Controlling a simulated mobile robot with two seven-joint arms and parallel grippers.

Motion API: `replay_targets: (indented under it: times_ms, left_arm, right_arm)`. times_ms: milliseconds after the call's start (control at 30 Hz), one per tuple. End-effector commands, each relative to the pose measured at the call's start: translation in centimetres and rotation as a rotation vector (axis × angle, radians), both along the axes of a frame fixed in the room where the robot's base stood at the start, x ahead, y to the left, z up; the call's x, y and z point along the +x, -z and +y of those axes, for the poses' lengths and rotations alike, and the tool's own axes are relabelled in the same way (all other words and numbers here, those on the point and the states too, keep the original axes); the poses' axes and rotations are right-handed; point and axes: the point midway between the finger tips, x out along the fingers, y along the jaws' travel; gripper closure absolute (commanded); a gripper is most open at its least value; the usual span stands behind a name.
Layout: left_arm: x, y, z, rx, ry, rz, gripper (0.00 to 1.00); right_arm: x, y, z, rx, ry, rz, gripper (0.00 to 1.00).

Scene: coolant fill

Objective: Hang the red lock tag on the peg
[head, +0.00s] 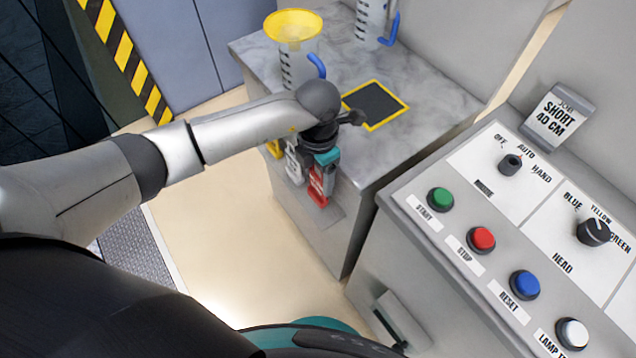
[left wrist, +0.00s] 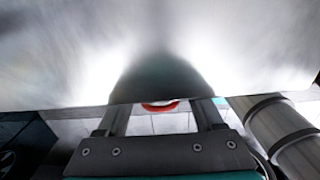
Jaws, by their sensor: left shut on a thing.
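The red lock tag (head: 318,188) hangs upright below my left gripper (head: 325,158), at the front face of the marble-topped cabinet (head: 310,235). The left gripper is shut on the tag's upper part. In the left wrist view, a red curved piece of the tag (left wrist: 160,107) shows between the two fingers (left wrist: 160,118), close to a pale surface. The peg is hidden behind the gripper and tag, and I cannot tell whether the tag touches it. A white-grey tag (head: 293,165) and a yellow tag (head: 274,149) hang just left of the red one. My right gripper is out of view.
A jug with a yellow funnel (head: 292,26) and another blue-handled jug (head: 371,20) stand on the cabinet top, near a yellow-edged black mat (head: 376,104). A control panel (head: 450,225) with several buttons stands to the right. The floor (head: 235,250) in front is clear.

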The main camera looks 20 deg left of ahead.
Motion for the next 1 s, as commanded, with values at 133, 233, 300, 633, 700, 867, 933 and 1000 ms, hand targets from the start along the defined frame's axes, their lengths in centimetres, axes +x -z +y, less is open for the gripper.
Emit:
replay_targets:
  times_ms: [133,233,300,633,700,867,933,1000]
  left_arm:
    - [-0.1,2.2,0.0,0.0,0.0,0.004,1.0]
    - [-0.1,3.3,0.0,0.0,-0.001,0.002,1.0]
    - [0.0,3.4,0.0,-0.001,0.0,0.001,1.0]
    - [0.0,3.8,0.0,0.001,0.0,0.001,1.0]
    - [0.0,3.8,0.0,0.0,0.0,0.001,0.26]
    - [0.0,3.7,0.0,0.0,0.0,0.001,0.08]
    - [0.0,3.7,0.0,0.0,0.0,0.001,0.02]
    - [0.0,3.7,0.0,0.0,0.0,0.001,0.02]
  right_arm:
    - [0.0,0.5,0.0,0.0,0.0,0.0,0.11]
    - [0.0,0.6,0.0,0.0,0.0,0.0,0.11]
    - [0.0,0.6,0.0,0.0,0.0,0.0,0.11]
    - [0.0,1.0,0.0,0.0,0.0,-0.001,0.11]
    - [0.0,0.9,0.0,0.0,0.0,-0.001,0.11]
    - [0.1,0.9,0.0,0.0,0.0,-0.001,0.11]
    - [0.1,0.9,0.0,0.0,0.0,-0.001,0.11]
    - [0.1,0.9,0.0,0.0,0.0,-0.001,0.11]
